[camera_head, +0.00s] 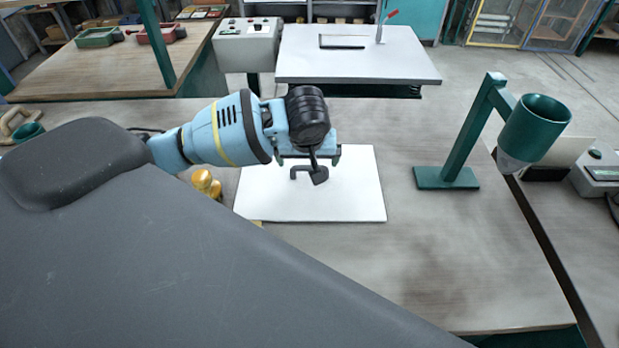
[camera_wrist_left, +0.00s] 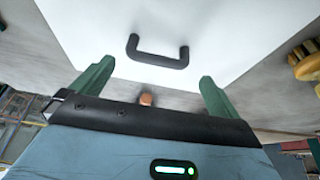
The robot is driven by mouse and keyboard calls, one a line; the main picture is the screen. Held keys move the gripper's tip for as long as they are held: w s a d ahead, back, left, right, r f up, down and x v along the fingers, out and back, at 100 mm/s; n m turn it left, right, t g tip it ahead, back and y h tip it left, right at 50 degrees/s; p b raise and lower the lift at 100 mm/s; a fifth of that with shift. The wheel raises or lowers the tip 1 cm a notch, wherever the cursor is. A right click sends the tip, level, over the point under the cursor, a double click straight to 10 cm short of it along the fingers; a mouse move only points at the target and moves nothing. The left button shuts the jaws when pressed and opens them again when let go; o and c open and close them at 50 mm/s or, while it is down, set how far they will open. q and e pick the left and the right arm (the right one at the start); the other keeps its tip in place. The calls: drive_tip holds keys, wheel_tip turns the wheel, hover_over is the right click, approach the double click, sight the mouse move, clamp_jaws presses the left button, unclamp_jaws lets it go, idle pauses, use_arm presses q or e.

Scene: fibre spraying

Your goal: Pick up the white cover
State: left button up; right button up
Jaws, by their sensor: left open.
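The white cover (camera_head: 350,200) is a flat white sheet lying on the near workbench, with a dark handle (camera_head: 300,172) on top. My left gripper (camera_head: 309,157) is over the cover near this handle, and partly hides it. The cover (camera_wrist_left: 245,45) also fills much of the left wrist view. There, the dark U-shaped handle (camera_wrist_left: 158,62) lies ahead of the two green fingers of my left gripper (camera_wrist_left: 153,80). The fingers are spread wide apart with nothing between them. The height of the fingertips above the cover is hard to tell. My right gripper is not in view.
A green stand with a cup-shaped funnel (camera_head: 533,125) stands right of the cover on the workbench (camera_head: 450,245). Yellow objects (camera_head: 205,183) sit at the cover's left edge. Behind are a white table (camera_head: 355,60) and a control box (camera_head: 248,45). Bench space between cover and stand is clear.

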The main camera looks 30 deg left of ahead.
sight(309, 166)
use_arm(q)
drive_tip(key=shift+d+x, duration=0.2)
drive_tip(key=shift+x, duration=2.3)
drive_tip(key=shift+w, duration=0.1)
drive_tip(key=c, duration=1)
wheel_tip(309, 166, up, 10)
drive_tip(key=shift+c, duration=0.2)
